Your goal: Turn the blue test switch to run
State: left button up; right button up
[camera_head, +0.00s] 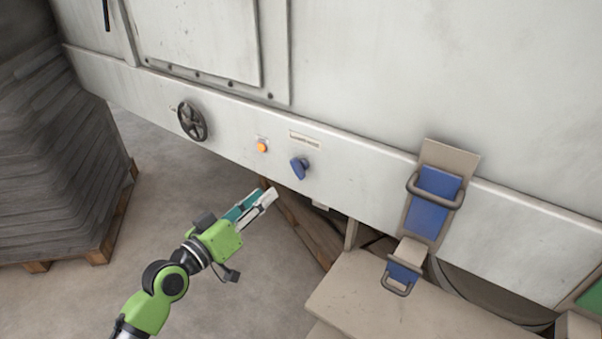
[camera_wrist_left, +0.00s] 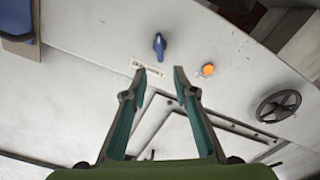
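The blue test switch (camera_head: 299,168) is a small blue knob on the white machine panel, below a small label (camera_head: 304,139). It also shows in the left wrist view (camera_wrist_left: 159,45), beyond the fingertips. My left gripper (camera_head: 268,196) is in front of the panel, below and left of the switch, and apart from it. In the left wrist view its two fingers (camera_wrist_left: 160,72) are spread with a gap between them and nothing held. My right gripper is in neither view.
An orange button (camera_head: 262,146) sits left of the switch, and a dark handwheel (camera_head: 192,121) farther left. A blue clamp-like part (camera_head: 432,202) is at the right. A pallet of stacked grey sheets (camera_head: 55,150) stands at the left.

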aim_at(294, 169)
pick_arm(q)
jog(key=x, duration=1.3)
jog(key=shift+w+d+p, duration=0.2)
jog(key=shift+w+p, duration=0.1)
jog(key=shift+p, duration=0.05)
grip_shut()
